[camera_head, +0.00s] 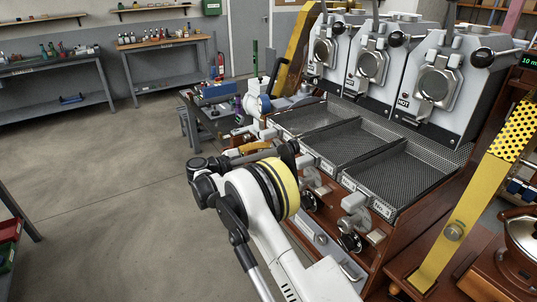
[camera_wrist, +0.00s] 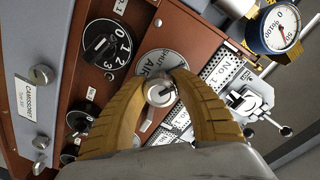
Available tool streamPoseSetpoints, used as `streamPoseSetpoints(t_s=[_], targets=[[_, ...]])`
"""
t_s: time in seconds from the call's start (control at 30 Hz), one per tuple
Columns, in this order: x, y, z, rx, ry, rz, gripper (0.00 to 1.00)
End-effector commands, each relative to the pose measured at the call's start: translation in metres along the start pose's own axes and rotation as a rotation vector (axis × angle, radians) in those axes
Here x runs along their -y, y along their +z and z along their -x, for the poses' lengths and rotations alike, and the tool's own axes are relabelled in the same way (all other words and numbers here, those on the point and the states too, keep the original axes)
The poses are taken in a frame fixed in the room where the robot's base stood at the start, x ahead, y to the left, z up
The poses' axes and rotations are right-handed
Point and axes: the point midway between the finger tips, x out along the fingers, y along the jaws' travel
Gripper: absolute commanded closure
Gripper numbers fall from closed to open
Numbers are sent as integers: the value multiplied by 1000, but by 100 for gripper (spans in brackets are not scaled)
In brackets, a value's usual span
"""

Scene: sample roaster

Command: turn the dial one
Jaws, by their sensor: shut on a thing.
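In the wrist view, the two tan ridged fingers of my gripper (camera_wrist: 164,78) are closed on a small silver round knob (camera_wrist: 158,93). The knob stands in front of a round plate (camera_wrist: 172,60) lettered SHUT and AIR. A black dial (camera_wrist: 103,45) with the numbers 0, 1, 2 and 3 around it is on the brown panel, left of my gripper and apart from the fingers. My fingers cover part of the panel. In the head view, my arm reaches to the left end of the machine and its links hide much of this area.
A white pressure gauge (camera_wrist: 275,28) and a silver fitting (camera_wrist: 248,100) are right of my gripper. Smaller black knobs (camera_wrist: 80,120) are at the lower left. Mesh trays (camera_head: 385,165) lie below the grey roaster units (camera_head: 437,85). Open floor (camera_head: 100,200) is at the left.

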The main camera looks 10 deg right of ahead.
Motion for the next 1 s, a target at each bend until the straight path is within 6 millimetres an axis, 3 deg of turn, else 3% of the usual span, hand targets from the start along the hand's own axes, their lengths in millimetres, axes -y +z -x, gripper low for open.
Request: streamPoseSetpoints(t_s=[1.0], targets=[[-5, -1, 1, -55, 14, 892, 100]])
